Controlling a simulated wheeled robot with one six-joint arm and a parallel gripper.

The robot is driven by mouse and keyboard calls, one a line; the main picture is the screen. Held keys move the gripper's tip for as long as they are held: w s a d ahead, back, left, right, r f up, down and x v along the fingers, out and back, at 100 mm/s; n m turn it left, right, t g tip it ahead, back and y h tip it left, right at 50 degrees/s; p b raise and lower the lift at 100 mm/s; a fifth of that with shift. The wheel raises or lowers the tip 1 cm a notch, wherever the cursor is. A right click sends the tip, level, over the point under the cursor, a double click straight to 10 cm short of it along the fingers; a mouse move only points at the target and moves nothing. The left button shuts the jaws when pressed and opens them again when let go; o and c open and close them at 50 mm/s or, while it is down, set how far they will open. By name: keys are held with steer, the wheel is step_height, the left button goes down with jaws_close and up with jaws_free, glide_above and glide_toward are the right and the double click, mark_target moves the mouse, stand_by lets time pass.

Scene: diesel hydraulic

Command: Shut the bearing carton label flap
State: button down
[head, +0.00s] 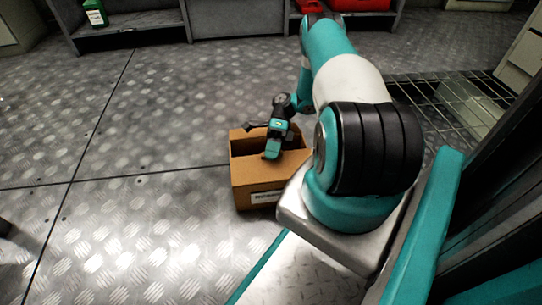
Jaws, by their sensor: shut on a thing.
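The bearing carton (254,188) is a brown cardboard box standing on the metal floor, with a white label on its front side. Its top is partly open and the dark inside shows at the left. A brown flap (291,159) shows at the top right, beside my gripper. My gripper (270,156) is over the carton's top, with its fingers down at the flap and shut on it. The fingertips are small in this view, and the gripper covers part of the opening.
Grey shelving (240,20) stands along the back, with a green container (95,13) at the left and red items (358,5) at the right. A floor grating (445,95) lies at the right. The floor left of the carton is clear.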

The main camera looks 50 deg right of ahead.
steer(key=c, duration=1)
jaws_free()
steer(key=shift+r, duration=0.1)
step_height(320, 180, up, 20)
steer(key=p, duration=1.3)
